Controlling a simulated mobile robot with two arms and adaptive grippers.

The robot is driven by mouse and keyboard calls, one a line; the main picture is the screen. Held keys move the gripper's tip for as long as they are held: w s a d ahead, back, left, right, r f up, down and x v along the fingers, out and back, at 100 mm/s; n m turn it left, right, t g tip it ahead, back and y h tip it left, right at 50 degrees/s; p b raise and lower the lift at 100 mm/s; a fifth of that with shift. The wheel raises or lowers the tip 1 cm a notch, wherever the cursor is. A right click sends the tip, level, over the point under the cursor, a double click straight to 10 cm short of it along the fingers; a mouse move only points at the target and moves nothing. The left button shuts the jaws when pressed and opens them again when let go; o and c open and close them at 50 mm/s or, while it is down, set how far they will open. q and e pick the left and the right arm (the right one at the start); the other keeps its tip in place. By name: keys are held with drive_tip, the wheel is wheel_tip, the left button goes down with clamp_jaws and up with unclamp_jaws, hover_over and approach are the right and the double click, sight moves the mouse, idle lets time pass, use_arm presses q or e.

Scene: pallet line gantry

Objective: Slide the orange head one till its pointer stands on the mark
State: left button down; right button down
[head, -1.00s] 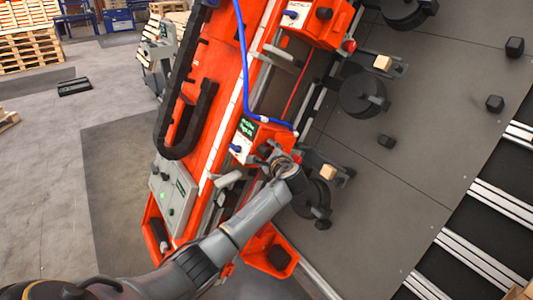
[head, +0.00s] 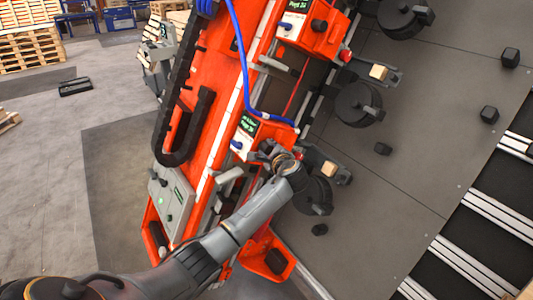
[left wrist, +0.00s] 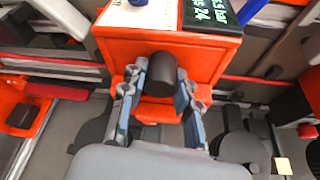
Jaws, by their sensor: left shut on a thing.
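The lower orange head (head: 247,151) sits on the long orange gantry beam (head: 221,93). It has a green-lit display and a blue-handled lever. My left gripper (head: 279,160) is at its right side. In the left wrist view the orange head (left wrist: 205,55) fills the top middle, and its black knob (left wrist: 161,75) lies between the two fingers of my left gripper (left wrist: 160,95), which is shut on the knob. The pointer and the mark cannot be made out. My right gripper is not in view.
A second orange head (head: 325,42) sits farther up the beam. Dark discs (head: 357,104) with brackets and wooden blocks lie right of the beam. A blue hose (head: 240,45) runs down to the lower head. A grey control box (head: 172,202) is on the beam's left side.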

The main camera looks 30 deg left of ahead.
use_arm(q)
drive_tip(key=shift+w+d, duration=0.1)
drive_tip(key=shift+d, duration=0.05)
drive_tip(key=c, duration=1)
unclamp_jaws()
drive_tip(key=shift+s+a+f, duration=0.2)
drive_tip(key=shift+s+f, duration=0.05)
drive_tip(key=v, duration=1.2)
